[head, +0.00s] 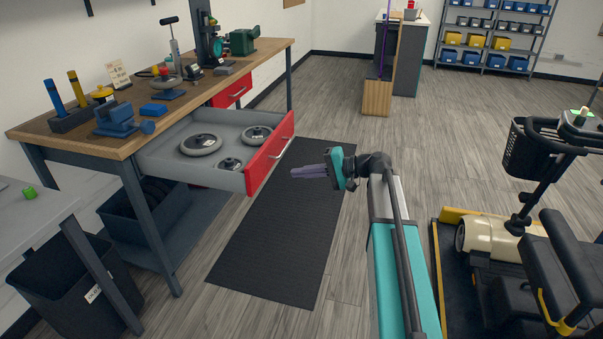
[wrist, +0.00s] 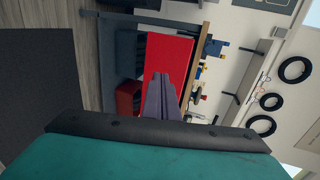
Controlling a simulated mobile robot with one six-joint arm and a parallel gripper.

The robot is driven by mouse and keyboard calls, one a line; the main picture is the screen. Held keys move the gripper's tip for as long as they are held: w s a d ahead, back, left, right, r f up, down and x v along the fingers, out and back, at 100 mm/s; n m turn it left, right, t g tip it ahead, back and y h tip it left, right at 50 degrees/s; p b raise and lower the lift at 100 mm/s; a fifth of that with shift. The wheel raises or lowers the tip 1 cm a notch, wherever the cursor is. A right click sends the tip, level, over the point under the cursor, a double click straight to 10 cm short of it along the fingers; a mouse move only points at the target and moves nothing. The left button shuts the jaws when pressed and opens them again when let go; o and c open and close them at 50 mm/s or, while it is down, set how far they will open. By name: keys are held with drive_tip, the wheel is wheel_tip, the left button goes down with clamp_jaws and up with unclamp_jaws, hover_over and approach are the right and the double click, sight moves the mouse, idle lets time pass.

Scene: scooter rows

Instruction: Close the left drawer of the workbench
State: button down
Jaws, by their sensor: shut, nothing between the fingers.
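The workbench (head: 180,108) stands at the left with a wooden top and dark metal legs. The red front also shows in the wrist view (wrist: 168,62), rotated and ahead of the fingers. My gripper (head: 293,172) is shut and empty, with its fingers together. In the head view it is just right of the drawer front, pointing at it, with a gap between. Whether the gap is small in depth is hard to tell.
A second red drawer (head: 232,92) sits farther right in the bench. Tools and a blue vise (head: 117,120) stand on the top. A dark mat (head: 285,225) covers the floor before the bench. A scooter (head: 540,220) stands at the right on a platform.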

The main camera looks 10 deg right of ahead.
approach(259, 174)
drive_tip(key=x, duration=0.5)
drive_tip(key=shift+s+a, duration=0.1)
drive_tip(key=shift+s, duration=0.2)
drive_tip(key=shift+w+a, duration=0.25)
drive_tip(key=shift+a, duration=0.3)
drive_tip(key=shift+w+d, duration=0.1)
drive_tip(key=shift+w, duration=0.1)
